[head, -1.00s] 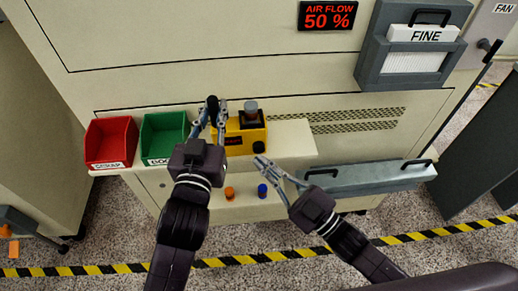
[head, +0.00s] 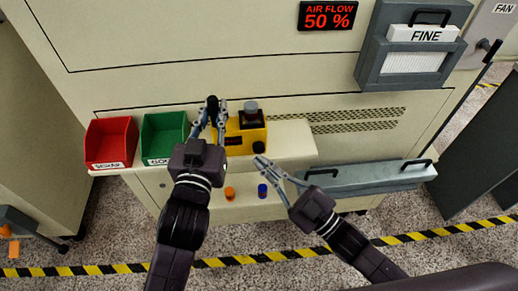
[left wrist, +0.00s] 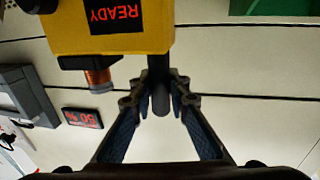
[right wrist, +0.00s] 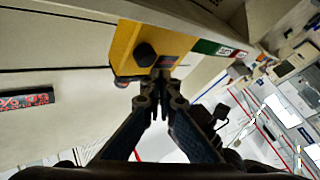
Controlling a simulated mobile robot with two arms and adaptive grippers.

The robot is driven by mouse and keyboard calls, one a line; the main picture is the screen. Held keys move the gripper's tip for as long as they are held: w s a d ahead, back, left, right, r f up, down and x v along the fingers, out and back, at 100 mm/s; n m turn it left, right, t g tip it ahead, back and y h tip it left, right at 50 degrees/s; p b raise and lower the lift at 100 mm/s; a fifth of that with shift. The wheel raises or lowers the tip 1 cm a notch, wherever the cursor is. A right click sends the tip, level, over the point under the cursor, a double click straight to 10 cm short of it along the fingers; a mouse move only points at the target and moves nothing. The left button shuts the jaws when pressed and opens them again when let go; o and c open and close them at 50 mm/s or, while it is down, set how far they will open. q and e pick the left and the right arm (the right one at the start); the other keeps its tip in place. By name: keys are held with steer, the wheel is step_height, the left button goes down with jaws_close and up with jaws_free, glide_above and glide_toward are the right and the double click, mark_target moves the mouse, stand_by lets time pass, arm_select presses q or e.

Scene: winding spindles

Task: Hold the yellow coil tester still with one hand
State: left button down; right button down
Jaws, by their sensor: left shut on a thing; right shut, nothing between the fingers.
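The yellow coil tester (head: 240,140) stands on the pale ledge, with a black knob on its front and a grey-topped piece in its black top. In the left wrist view, the tester (left wrist: 110,40) shows a red READY display and a copper-coloured coil. My left gripper (head: 211,122) is shut on the tester's black handle (left wrist: 159,85), at the tester's left side. My right gripper (head: 260,161) is shut and empty, in front of the tester's right side. The right wrist view shows the tester (right wrist: 123,47) just beyond the right fingertips, apparently apart from them.
A red bin (head: 108,140) and a green bin (head: 162,136) stand left of the tester. An orange spool (head: 229,193) and a blue spool (head: 262,190) sit on a lower shelf. The ledge (head: 292,142) is clear to the right. A grey drawer (head: 370,178) with handles juts out further right.

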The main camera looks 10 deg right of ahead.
arm_select(q)
steer(key=shift+f, duration=0.4)
arm_select(e)
steer(key=shift+w, duration=0.15)
steer(key=shift+w, duration=0.3)
steer(key=shift+w, duration=0.45)
stand_by(0.4)
steer(key=shift+f, duration=0.1)
steer(key=shift+s, duration=0.9)
steer(key=shift+s, duration=2.5)
